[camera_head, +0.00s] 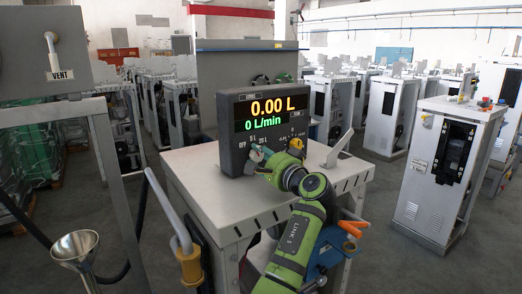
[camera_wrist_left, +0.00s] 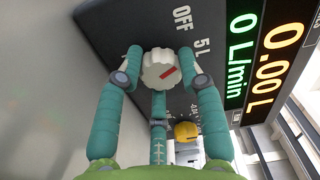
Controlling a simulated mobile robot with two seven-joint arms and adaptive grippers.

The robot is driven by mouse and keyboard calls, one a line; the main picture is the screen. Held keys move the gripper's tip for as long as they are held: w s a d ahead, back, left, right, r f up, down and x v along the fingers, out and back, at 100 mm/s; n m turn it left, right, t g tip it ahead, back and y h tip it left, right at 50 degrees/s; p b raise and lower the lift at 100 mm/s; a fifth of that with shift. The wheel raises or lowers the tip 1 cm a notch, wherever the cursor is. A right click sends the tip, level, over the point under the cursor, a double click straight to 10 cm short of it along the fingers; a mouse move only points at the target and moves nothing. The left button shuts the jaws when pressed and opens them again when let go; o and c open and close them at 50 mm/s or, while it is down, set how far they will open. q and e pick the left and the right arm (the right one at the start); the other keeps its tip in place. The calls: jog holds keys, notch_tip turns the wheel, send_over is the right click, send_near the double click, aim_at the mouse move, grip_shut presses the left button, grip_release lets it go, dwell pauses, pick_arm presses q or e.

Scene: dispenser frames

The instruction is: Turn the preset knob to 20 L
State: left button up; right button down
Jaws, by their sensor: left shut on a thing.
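The white preset knob (camera_wrist_left: 157,76) with a red pointer mark sits on the dark dispenser panel (camera_wrist_left: 110,22) in the left wrist view. Its red mark slants up and right, roughly toward the "5 L" label; "OFF" is printed farther up. My left gripper (camera_wrist_left: 161,62) is shut on the knob, one teal finger on each side. In the head view, my left gripper (camera_head: 258,156) reaches the lower left of the display unit (camera_head: 265,112) and covers most of the knob. The display reads 0.00 L and 0 L/min. My right gripper is not in view.
A yellow knob (camera_wrist_left: 186,131) sits on the same panel near the gripper, also seen in the head view (camera_head: 296,145). The unit stands on a grey cabinet (camera_head: 195,172). A metal funnel (camera_head: 75,246) and a hose with a nozzle (camera_head: 188,255) are at the left.

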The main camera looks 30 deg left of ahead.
pick_arm(q)
jog(key=m+p, duration=0.3)
jog(key=p, duration=0.1)
jog(key=m+p, duration=0.3)
jog(key=m, duration=0.1)
jog(key=r+m+p, duration=0.1)
jog(key=m+p, duration=0.2)
jog(key=p, duration=0.1)
jog(key=shift+s+a+m+p, duration=0.1)
jog(key=shift+a+m+p, duration=0.1)
jog(key=shift+m+p, duration=1.2)
jog(key=shift+m, duration=0.4)
jog(key=shift+r, duration=0.1)
jog(key=o, duration=1.1)
jog(key=shift+o, duration=0.2)
jog(key=shift+a, duration=0.1)
jog(key=shift+f, duration=0.2)
jog(key=shift+s+d+f, duration=0.1)
jog(key=shift+d, duration=0.5)
jog(key=v, duration=1)
jog(key=shift+s+d, duration=0.25)
jog(key=shift+d, duration=0.1)
